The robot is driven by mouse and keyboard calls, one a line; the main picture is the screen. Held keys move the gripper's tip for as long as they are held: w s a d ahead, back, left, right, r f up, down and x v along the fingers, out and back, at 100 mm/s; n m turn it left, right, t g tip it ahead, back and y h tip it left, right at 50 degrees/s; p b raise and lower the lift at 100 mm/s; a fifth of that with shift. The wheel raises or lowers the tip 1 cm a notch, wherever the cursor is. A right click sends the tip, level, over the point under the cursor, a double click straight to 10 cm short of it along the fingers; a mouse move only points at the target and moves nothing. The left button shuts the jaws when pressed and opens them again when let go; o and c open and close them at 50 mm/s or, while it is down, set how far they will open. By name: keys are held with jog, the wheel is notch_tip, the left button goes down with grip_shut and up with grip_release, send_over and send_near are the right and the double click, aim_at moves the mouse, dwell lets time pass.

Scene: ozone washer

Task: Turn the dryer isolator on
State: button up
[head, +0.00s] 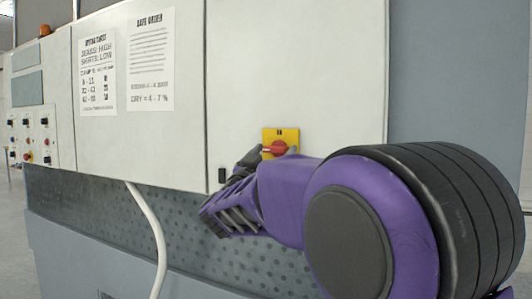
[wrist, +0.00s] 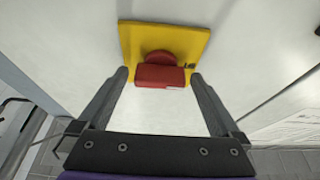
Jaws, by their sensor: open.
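The isolator is a red rotary handle (head: 276,148) on a yellow square plate (head: 290,136), fixed to the pale cabinet front. In the wrist view the red handle (wrist: 160,76) stands out from the yellow plate (wrist: 190,38). My gripper (wrist: 160,76) is open, with one finger on each side of the handle's outer end. A gap shows between each finger and the handle. In the head view my gripper (head: 252,160) is at the plate's lower left, and my purple arm comes in from the right. The fingertips are partly hidden there.
A pale cabinet door (head: 330,60) surrounds the isolator. Two printed notices (head: 150,60) hang to the left. A control panel (head: 33,138) with several knobs is at the far left. A white hose (head: 155,235) runs down in front of the lower dimpled panel.

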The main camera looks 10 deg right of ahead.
jog(key=shift+c, duration=0.2)
jog(key=c, duration=1.3)
jog(key=shift+o, duration=0.2)
jog(key=shift+m, duration=0.4)
jog(key=m+g+h+b, duration=0.1)
jog(key=m, duration=0.2)
jog(key=m+g+h+b, duration=0.1)
jog(key=m+g, duration=0.1)
jog(key=m, duration=0.2)
jog(key=m+g+h+b, duration=0.1)
jog(key=m+g, duration=0.1)
jog(key=m, duration=0.2)
jog(key=shift+w+a+h, duration=0.1)
jog(key=shift+a+h, duration=0.1)
jog(key=shift+h, duration=0.1)
jog(key=m+g, duration=0.1)
jog(key=m, duration=0.2)
jog(key=m+g, duration=0.1)
jog(key=m, duration=0.2)
jog(key=shift+r+m+g, duration=0.15)
jog(key=shift+m+g, duration=0.15)
jog(key=shift+m+g+y+p, duration=0.6)
jog(key=shift+m+g+y, duration=0.1)
jog(key=shift+m, duration=1.3)
